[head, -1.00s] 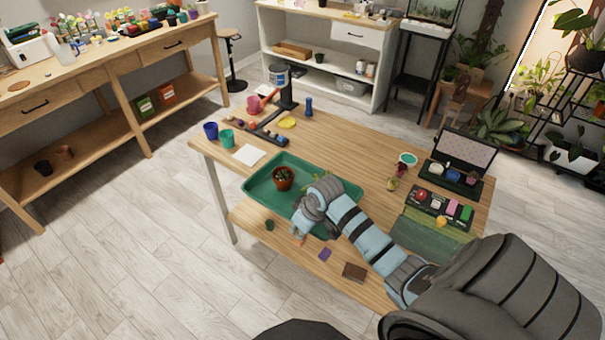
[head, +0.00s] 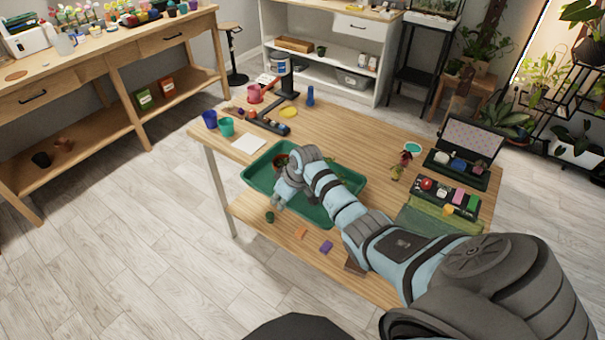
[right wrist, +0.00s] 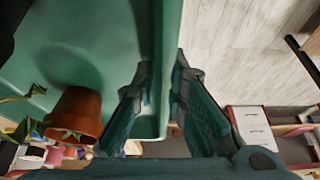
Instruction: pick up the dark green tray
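The dark green tray (head: 318,214) lies on the near left part of the wooden table. A terracotta pot with a plant (head: 281,160) stands in it, partly hidden by my right arm; the pot also shows in the right wrist view (right wrist: 76,115). My right gripper (head: 279,204) is at the tray's near rim. In the right wrist view my right gripper (right wrist: 163,70) has one finger inside and one outside the tray wall (right wrist: 166,40), with a gap still showing beside the wall. Fingertip contact is not clear. My left gripper is not in view.
A white sheet (head: 249,144) and cups (head: 226,127) are left of the tray. A figurine (head: 402,163) and open cases (head: 446,195) are to the right.

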